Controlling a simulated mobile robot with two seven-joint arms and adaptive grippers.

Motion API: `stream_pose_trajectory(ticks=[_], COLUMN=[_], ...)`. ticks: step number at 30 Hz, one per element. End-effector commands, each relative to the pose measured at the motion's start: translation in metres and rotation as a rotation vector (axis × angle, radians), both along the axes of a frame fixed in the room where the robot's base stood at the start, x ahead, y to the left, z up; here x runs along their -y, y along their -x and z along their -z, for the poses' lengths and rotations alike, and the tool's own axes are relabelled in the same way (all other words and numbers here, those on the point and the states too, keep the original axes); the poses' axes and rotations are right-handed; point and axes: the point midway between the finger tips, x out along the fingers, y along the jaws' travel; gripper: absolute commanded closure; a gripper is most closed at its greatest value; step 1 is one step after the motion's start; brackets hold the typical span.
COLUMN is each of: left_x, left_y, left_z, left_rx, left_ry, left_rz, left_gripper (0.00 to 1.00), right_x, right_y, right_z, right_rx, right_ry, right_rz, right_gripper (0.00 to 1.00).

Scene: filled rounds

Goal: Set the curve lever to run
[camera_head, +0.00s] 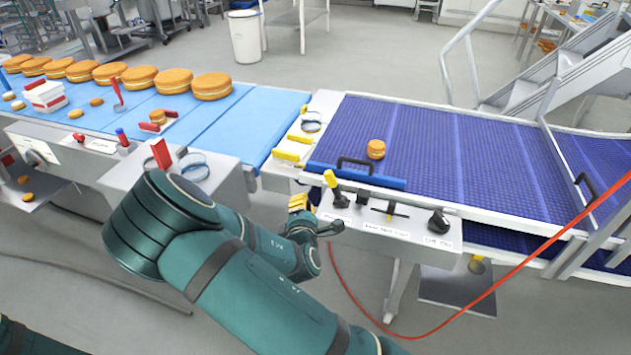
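A control panel (340,214) sits on the front edge of the purple belt. It carries a yellow-tipped lever (334,187) at its left end, a small horizontal lever (391,212) in the middle and a black knob (438,221) at its right. The labels are too small to read surely, so I cannot tell which control is the curve lever. My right gripper (330,229) is beside the panel's left front corner, below the yellow-tipped lever and apart from it. Its fingers are small and partly hidden, so their opening is unclear. My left gripper is out of view.
A blue belt (215,125) at left carries several large filled rounds (212,86). One small round (376,149) lies on the purple belt (440,150). A blue bar with a black handle (356,163) lies behind the panel. A red cable (470,297) loops in front at right.

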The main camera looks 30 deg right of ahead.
Motion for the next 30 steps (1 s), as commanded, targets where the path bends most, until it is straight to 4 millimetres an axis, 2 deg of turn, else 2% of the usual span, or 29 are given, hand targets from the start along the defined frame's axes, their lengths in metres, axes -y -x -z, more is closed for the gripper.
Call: stream_pose_trajectory(ticks=[5,8,22,30], left_x=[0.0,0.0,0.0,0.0], left_y=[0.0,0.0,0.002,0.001], left_z=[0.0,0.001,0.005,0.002], left_rx=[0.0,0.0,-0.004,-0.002], left_ry=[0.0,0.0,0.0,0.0], left_rz=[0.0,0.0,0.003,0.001], left_gripper=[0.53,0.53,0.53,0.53], right_x=[0.004,0.011,0.054,0.072], right_y=[-0.006,-0.017,-0.086,-0.062], right_z=[0.002,0.003,0.014,0.0], right_rx=[0.0,0.001,0.001,-0.001], right_ry=[-0.001,-0.002,-0.001,-0.003], right_rz=[0.001,0.002,0.001,0.002], right_gripper=[1.0,1.0,1.0,1.0])
